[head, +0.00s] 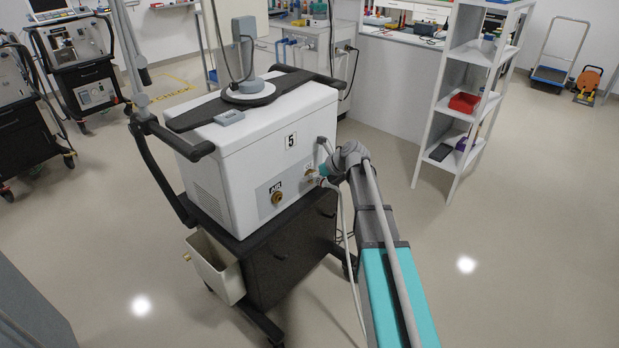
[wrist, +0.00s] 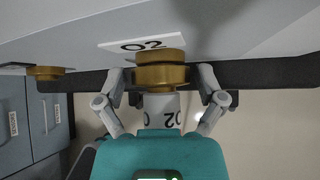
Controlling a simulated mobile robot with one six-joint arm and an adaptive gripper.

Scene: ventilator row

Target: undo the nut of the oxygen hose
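A brass nut (wrist: 160,76) sits under the O2 label (wrist: 146,45) on the white ventilator panel in the wrist view. A white hose end (wrist: 161,106) marked O2 adjoins the nut on the side facing my gripper. My gripper (wrist: 160,82) has one finger on each side of the nut, with a small gap visible on both sides, so it looks open. In the head view my gripper (head: 322,172) is at the right part of the panel of ventilator 5 (head: 262,150) and hides most of the nut. The pale hose (head: 345,245) hangs down below it.
The brass AIR fitting (head: 278,198) is left of the O2 port; a brass fitting also shows at left in the wrist view (wrist: 45,72). A beige bin (head: 214,268) hangs on the black cart (head: 290,255).

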